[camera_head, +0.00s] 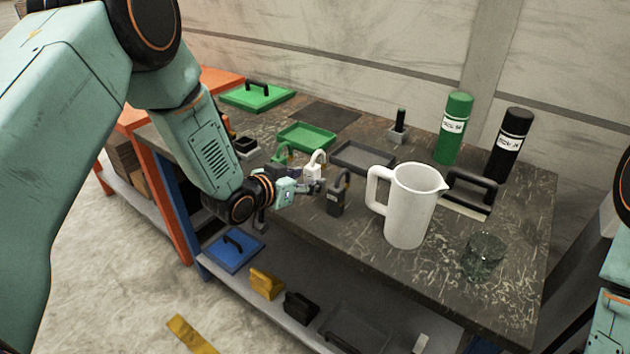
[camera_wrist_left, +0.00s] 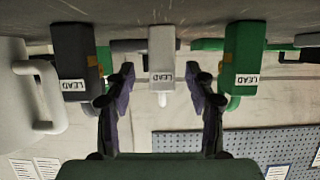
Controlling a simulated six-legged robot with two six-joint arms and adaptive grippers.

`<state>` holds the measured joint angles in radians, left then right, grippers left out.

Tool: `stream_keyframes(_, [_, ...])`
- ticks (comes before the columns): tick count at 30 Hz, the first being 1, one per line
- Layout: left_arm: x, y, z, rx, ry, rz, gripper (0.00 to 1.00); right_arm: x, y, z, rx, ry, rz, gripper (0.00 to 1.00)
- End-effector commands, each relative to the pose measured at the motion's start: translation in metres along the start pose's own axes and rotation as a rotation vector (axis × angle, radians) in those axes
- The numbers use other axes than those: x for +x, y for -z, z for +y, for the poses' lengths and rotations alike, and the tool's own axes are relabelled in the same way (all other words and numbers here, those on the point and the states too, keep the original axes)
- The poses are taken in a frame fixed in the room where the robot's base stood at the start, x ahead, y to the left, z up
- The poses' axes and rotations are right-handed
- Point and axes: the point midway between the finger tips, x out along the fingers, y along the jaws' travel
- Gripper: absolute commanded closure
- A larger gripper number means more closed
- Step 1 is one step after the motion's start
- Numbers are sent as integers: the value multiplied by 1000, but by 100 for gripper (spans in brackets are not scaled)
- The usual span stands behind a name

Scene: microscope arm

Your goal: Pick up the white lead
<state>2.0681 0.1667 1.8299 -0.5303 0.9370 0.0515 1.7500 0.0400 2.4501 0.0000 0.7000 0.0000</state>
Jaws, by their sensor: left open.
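The white lead (camera_head: 316,165), a small block with a loop handle, stands on the dark worktop. In the left wrist view, which looks upside down, the white lead (camera_wrist_left: 162,48) is centred between the two fingers of my left gripper (camera_wrist_left: 160,80). My right gripper is out of frame.
A black lead (camera_head: 337,198) stands close on the right of the gripper, a green lead (camera_head: 281,154) on the left. A white jug (camera_head: 408,205) and a glass (camera_head: 483,256) stand farther right. Green (camera_head: 306,136) and dark (camera_head: 363,156) trays lie behind.

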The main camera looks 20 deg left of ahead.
Motion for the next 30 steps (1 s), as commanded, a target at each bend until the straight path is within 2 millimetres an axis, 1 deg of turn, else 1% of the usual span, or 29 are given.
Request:
stream_keyframes(1, [8, -2, 0, 3, -1, 0, 45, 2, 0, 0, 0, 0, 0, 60])
stream_keyframes(3, [18, -3, -1, 2, -1, 0, 45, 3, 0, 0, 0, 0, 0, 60])
stream_keyframes(6, [31, -2, -1, 1, 0, 1, 45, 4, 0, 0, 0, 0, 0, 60])
stream_keyframes(9, [39, -2, -1, 1, 0, -1, 45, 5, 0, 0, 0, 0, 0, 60])
stream_keyframes(18, [43, 0, -1, -1, 0, 0, 46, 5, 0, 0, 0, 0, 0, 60])
stream_keyframes(30, [42, 0, -1, 0, 0, 0, 80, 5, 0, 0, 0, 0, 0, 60])
